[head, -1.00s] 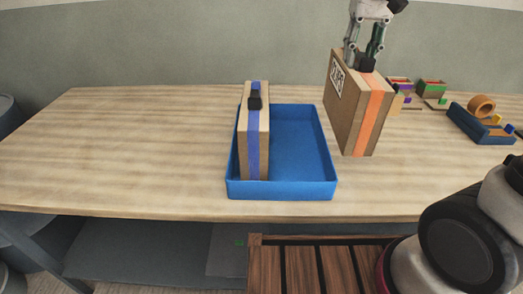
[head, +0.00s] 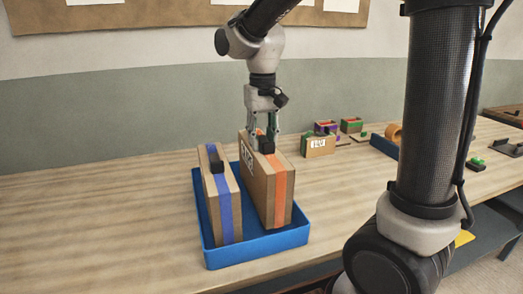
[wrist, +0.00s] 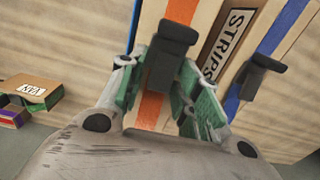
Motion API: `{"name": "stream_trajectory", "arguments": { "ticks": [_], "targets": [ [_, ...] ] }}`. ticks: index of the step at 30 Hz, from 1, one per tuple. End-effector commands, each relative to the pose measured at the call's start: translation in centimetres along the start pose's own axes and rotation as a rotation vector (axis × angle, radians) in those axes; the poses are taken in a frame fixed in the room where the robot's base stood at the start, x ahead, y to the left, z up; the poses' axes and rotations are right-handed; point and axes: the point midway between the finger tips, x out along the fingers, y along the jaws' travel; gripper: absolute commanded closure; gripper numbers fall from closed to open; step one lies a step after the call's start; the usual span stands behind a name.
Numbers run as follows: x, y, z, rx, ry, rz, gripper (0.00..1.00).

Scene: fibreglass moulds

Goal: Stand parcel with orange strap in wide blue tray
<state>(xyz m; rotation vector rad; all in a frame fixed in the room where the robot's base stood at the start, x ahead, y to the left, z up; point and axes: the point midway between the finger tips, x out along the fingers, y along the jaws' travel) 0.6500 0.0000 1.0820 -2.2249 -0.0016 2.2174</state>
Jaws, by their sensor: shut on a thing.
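The parcel with the orange strap (head: 266,188) is upright over the right part of the wide blue tray (head: 262,246) in the head view. Whether its base touches the tray floor is hidden. My gripper (head: 262,135) is above it, shut on the parcel's black top handle. The wrist view shows the green fingers (wrist: 155,85) on either side of that handle and the orange strap (wrist: 150,108) below. A parcel with a blue strap (head: 222,200) stands in the left part of the tray, with a gap between the two.
Small boxes (head: 319,145) and a roll of tape (head: 394,132) lie farther back right on the wooden table (head: 110,215). The table left of the tray is clear. My arm blocks part of the right side.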

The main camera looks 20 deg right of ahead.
Motion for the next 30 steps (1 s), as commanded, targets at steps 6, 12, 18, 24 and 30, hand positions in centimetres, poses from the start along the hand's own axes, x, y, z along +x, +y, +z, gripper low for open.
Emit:
{"name": "stream_trajectory", "arguments": {
  "ticks": [6,12,18,24,30],
  "targets": [
    [2.6,0.0,0.0,0.000,-0.001,0.001,1.00],
    [2.7,0.0,0.0,0.000,0.001,0.000,1.00],
    [3.0,0.0,0.0,0.000,-0.001,0.001,0.63],
    [3.0,0.0,0.0,0.000,-0.001,0.000,0.45],
    [2.9,0.0,0.0,0.000,-0.001,0.000,0.45]
  ]
}}
